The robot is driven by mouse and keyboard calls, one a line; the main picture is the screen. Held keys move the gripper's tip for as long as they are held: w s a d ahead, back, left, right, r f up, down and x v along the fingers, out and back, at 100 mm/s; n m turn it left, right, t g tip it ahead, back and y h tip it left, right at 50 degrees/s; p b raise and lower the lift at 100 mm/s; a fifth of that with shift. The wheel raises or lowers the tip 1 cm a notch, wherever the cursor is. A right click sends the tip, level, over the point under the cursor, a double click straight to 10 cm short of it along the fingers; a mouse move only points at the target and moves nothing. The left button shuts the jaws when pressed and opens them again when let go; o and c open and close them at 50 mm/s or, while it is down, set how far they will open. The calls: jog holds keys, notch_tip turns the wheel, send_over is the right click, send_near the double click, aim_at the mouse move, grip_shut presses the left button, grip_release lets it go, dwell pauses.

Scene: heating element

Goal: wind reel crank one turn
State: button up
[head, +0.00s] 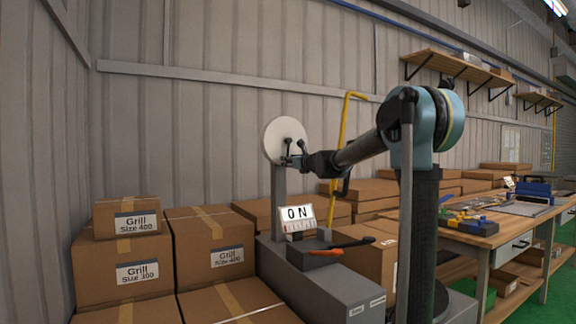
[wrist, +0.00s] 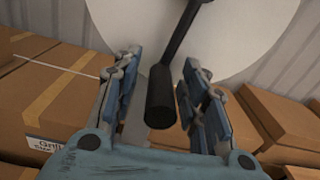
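The reel is a white disc (head: 275,138) on a grey post (head: 279,205), against the wall in the head view; it also fills the upper part of the wrist view (wrist: 250,35). Its black crank (wrist: 178,38) runs down across the disc to a thick cylindrical handle (wrist: 161,97). My gripper (head: 294,161) is at the lower right of the disc. In the wrist view my gripper (wrist: 162,85) is open, with the handle between its two fingers. Gaps show on both sides, so neither finger appears to touch it.
Cardboard boxes (head: 120,262) stack at left, with more behind. A yellow pipe (head: 341,140) rises near my arm. A wooden workbench (head: 490,232) with tools stands at right.

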jog(key=shift+w+a, duration=0.1)
jog(key=shift+w, duration=0.1)
grip_shut()
jog(key=shift+w+d+n, duration=0.2)
jog(key=shift+d+n, duration=0.15)
jog(key=shift+n, duration=0.25)
grip_release()
jog(key=shift+s+d, duration=0.1)
jog(key=v, duration=1.1)
jog(key=shift+s+d, duration=0.2)
jog(key=shift+d, duration=0.05)
